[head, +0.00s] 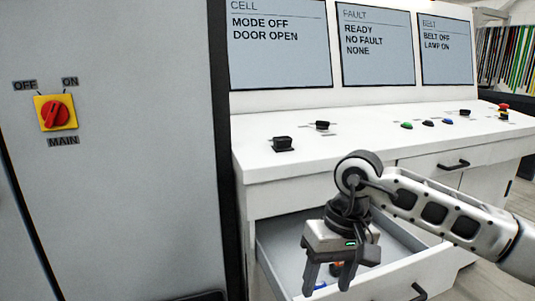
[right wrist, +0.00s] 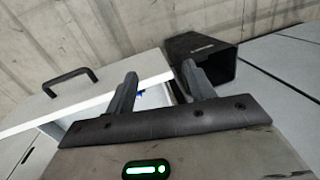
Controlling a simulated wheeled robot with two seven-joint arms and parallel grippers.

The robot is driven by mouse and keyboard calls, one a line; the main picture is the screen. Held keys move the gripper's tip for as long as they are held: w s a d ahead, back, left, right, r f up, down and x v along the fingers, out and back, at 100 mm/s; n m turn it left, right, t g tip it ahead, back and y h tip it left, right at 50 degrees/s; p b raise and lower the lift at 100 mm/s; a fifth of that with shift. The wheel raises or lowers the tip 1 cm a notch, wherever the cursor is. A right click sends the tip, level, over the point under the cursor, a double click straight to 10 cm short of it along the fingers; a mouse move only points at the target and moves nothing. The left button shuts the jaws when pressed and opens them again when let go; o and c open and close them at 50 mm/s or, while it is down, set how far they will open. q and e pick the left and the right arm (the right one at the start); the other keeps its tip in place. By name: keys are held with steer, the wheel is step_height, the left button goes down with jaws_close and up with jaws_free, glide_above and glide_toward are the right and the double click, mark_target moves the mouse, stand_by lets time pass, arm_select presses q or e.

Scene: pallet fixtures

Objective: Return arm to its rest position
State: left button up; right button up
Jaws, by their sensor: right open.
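My right arm (head: 430,210) reaches in from the right in the head view. My right gripper (head: 328,280) points down over the open drawer (head: 405,276) of the white console. A small blue item (head: 320,286) and an orange-red item (head: 337,268) lie in the drawer, partly hidden by the gripper. My left gripper is not in view.
The console top (head: 350,140) carries black switches and coloured buttons below three screens (head: 375,48). A grey cabinet (head: 120,180) with a red and yellow main switch (head: 56,113) stands left. A dark open box (right wrist: 200,58) is beyond the fingers in the right wrist view.

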steer(key=s+a+f+m+g+y, duration=0.3)
steer(key=s+a+y, duration=0.25)
steer(key=a, duration=0.35)
steer(key=s+a+r+m+y+b, duration=0.2)
steer(key=s+a+r+m+y, duration=0.4)
steer(key=a+m+y, duration=0.5)
steer(key=w+d+f+n+t+h, duration=0.35)
steer(key=d+n+t, duration=0.35)
steer(key=n+t, duration=0.65)
steer(key=w+d+f+n+t+h, duration=0.3)
steer(key=w+d+f+n+t, duration=0.4)
steer(key=n, duration=1.1)
steer(key=s+d+f+m+g+h, duration=0.3)
steer(key=s+d+f+m+h, duration=0.1)
steer(key=s+f+m, duration=0.3)
steer(key=s+d+f+m+g+h+b, duration=0.1)
steer(key=s+d+f+m+g+h, duration=0.2)
steer(key=s+f+m, duration=0.4)
step_height(320, 180, down, 4)
steer(key=d+m+h, duration=0.1)
steer(key=d+m, duration=0.1)
steer(key=m, duration=0.2)
steer(key=shift+d+m, duration=0.3)
steer(key=shift+m, duration=0.05)
